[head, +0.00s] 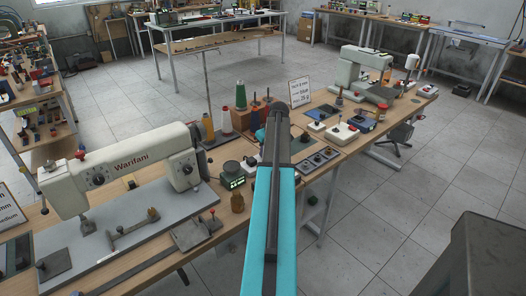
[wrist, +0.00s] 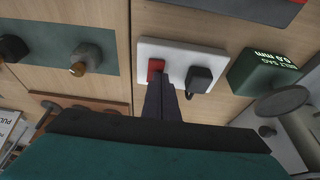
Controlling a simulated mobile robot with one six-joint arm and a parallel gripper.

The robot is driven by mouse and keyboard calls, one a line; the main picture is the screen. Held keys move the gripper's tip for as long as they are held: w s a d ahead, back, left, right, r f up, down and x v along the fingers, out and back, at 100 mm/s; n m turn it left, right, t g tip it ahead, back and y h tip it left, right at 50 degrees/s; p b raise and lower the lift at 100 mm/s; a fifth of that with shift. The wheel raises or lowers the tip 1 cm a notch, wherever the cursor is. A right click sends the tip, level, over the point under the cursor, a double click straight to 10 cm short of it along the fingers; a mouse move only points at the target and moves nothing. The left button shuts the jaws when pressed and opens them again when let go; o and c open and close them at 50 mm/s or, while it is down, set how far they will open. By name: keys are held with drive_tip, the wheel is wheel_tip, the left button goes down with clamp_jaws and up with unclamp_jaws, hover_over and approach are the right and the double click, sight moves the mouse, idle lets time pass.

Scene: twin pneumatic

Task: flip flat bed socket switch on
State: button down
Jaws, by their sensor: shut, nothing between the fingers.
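In the wrist view a white socket plate (wrist: 185,49) lies on a wooden surface. It has a red switch (wrist: 155,66) on its left and a black plug (wrist: 200,78) on its right. My gripper (wrist: 164,78) is shut and empty. Its tips are right at the red switch, overlapping its lower right part in the picture, with the plug close on their right. I cannot tell whether the tips touch the switch or which way it is tilted.
A green box with white lettering (wrist: 264,72) stands right of the socket. A dark plate with knobs (wrist: 96,52) lies left of it. In the head view a Warifani sewing machine (head: 125,166) stands left of my arm, and a bench with several small devices (head: 341,133) extends right.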

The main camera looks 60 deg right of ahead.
drive_tip(key=shift+s, duration=0.15)
idle(0.3)
drive_tip(key=shift+p+v, duration=1.15)
drive_tip(key=shift+v, duration=1.1)
drive_tip(key=shift+s+r+b, duration=0.15)
drive_tip(key=shift+r+b, duration=0.1)
drive_tip(key=shift+b, duration=0.1)
drive_tip(key=b+v, duration=0.1)
drive_tip(key=v, duration=0.8)
drive_tip(key=shift+s+b, duration=0.2)
drive_tip(key=shift+b, duration=0.2)
drive_tip(key=shift+w+d+r+t+p, duration=0.1)
drive_tip(key=shift+w+d+t+p, duration=0.2)
drive_tip(key=shift+w+d+p, duration=0.3)
